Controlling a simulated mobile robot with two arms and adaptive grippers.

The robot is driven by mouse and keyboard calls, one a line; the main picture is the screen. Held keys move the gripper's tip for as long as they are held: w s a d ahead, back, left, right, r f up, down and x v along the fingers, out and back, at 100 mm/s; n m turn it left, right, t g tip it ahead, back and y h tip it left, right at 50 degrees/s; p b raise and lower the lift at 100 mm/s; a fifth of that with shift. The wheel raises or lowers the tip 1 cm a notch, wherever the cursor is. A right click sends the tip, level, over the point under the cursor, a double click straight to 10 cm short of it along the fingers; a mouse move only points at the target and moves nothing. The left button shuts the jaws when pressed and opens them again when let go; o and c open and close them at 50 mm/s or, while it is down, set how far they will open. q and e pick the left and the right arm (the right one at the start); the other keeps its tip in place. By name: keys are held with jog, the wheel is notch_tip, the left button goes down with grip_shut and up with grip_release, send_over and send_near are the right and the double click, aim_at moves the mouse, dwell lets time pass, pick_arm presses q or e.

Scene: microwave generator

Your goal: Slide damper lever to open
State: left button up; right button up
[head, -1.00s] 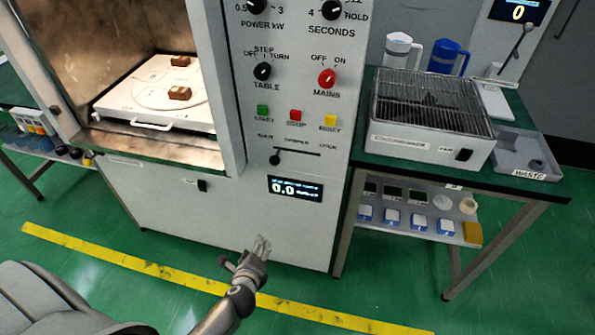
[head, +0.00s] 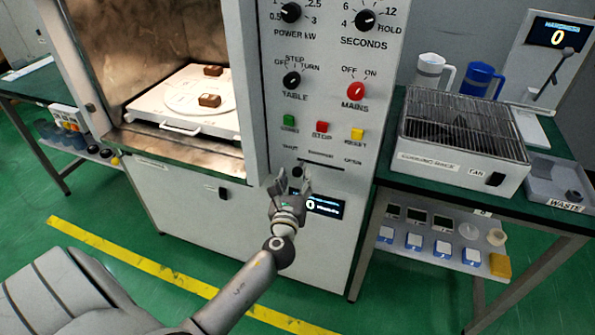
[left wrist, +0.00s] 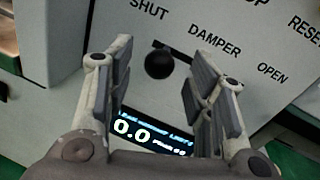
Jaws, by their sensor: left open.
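The damper lever is a black round knob (left wrist: 159,64) on a slot in the machine's front panel. In the left wrist view it sits below and between the labels SHUT and DAMPER, at the shut end; OPEN is to the right. In the head view the knob (head: 297,172) shows just above my fingers. My left gripper (head: 291,182) is open in front of the panel. In the left wrist view its two fingers (left wrist: 152,75) stand either side of the knob, with gaps on both sides. I cannot tell how deep the fingertips reach. My right gripper is not in view.
A lit display (left wrist: 150,135) reading 0.0 lies below the slot, partly covered by my gripper in the head view. Green, red and yellow buttons (head: 322,127) sit above. A cooling rack (head: 462,150) stands on the table at the right. The open chamber with a white tray (head: 185,105) is at the left.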

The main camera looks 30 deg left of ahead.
aim_at(296, 175)
pick_arm(q)
jog(key=shift+x, duration=1.75)
jog(key=shift+c, duration=0.5)
grip_shut()
